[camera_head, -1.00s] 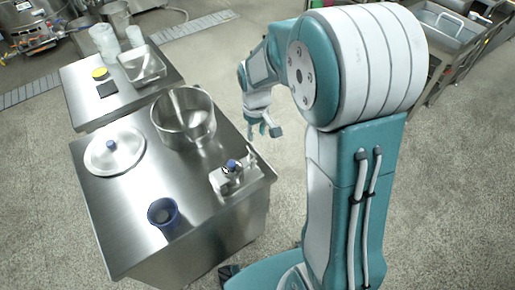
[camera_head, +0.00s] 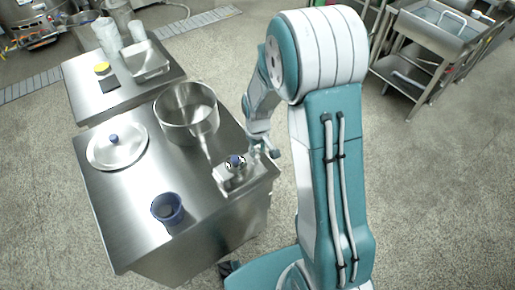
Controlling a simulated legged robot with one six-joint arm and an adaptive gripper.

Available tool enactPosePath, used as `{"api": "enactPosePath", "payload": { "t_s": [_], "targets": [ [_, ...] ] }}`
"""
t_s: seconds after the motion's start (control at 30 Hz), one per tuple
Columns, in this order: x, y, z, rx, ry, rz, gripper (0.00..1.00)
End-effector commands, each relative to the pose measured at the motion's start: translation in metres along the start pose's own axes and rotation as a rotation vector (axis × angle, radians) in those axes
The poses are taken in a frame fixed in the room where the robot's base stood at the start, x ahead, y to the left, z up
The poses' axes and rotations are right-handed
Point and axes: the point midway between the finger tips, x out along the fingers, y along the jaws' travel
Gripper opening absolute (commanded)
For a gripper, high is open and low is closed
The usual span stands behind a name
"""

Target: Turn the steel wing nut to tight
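A small steel fixture (camera_head: 238,176) with a blue knob (camera_head: 236,161) stands at the right edge of the steel table. The steel wing nut is too small to make out for sure. A thin upright steel part at the fixture's right end, seen earlier, is now largely covered by my gripper. My gripper (camera_head: 264,153) points down at the fixture's right end, close to it. Its fingers look spread, with nothing seen held between them. Whether it touches the fixture cannot be told.
The steel table (camera_head: 125,215) also carries a large steel bowl (camera_head: 187,112), a lid (camera_head: 117,147) with a blue knob, and a blue cup (camera_head: 167,209). A second table (camera_head: 105,105) behind holds a tray and containers. Open floor lies to the right.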

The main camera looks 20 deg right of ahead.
Motion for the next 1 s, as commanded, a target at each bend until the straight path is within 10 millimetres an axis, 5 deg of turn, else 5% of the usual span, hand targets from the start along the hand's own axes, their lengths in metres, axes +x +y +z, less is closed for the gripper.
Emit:
{"api": "enactPosePath", "payload": {
  "t_s": [0.07, 0.57, 1.0],
  "targets": [
    [-0.0002, 0.0001, -0.0001, 0.0, 0.0, 0.0, 0.0],
    [-0.0006, -0.0005, 0.0005, 0.029, -0.001, 0.0, 0.0],
    [-0.0008, -0.0067, -0.0001, 0.322, -0.001, 0.0, 0.0]
  ]
}}
